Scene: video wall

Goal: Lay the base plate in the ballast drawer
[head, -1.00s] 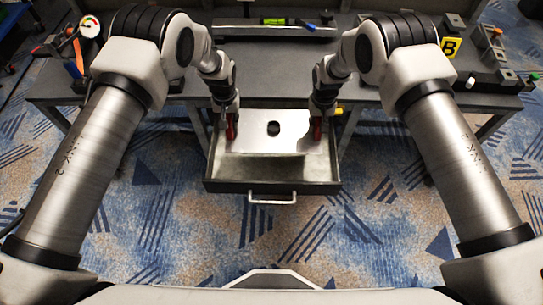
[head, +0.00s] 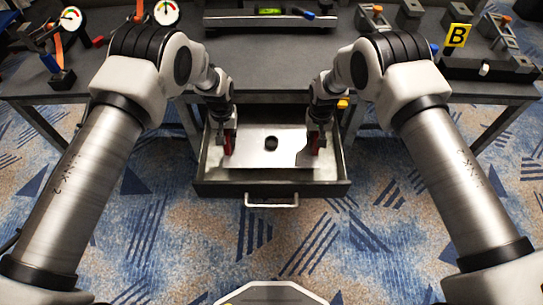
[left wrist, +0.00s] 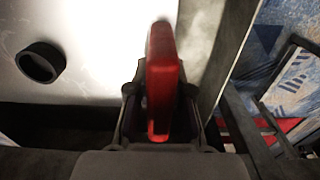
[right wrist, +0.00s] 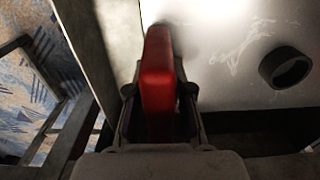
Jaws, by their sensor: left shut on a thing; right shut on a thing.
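The base plate (head: 258,152) is a flat silver sheet with a dark round hole or collar near its middle and a red grip at each side. It lies level within the outline of the open ballast drawer (head: 330,188), close behind its front wall. I cannot tell whether it touches the drawer floor. My left gripper (head: 228,146) is shut on the left red grip, which fills its jaws in the left wrist view (left wrist: 163,80). My right gripper (head: 315,146) is shut on the right red grip, also in the right wrist view (right wrist: 158,75).
The drawer sticks out under the grey workbench (head: 270,45), its handle (head: 271,202) at the front. Gauges (head: 165,13) stand at the bench's left; a yellow B sign (head: 456,36) and metal blocks stand at the right. Patterned carpet in front is clear.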

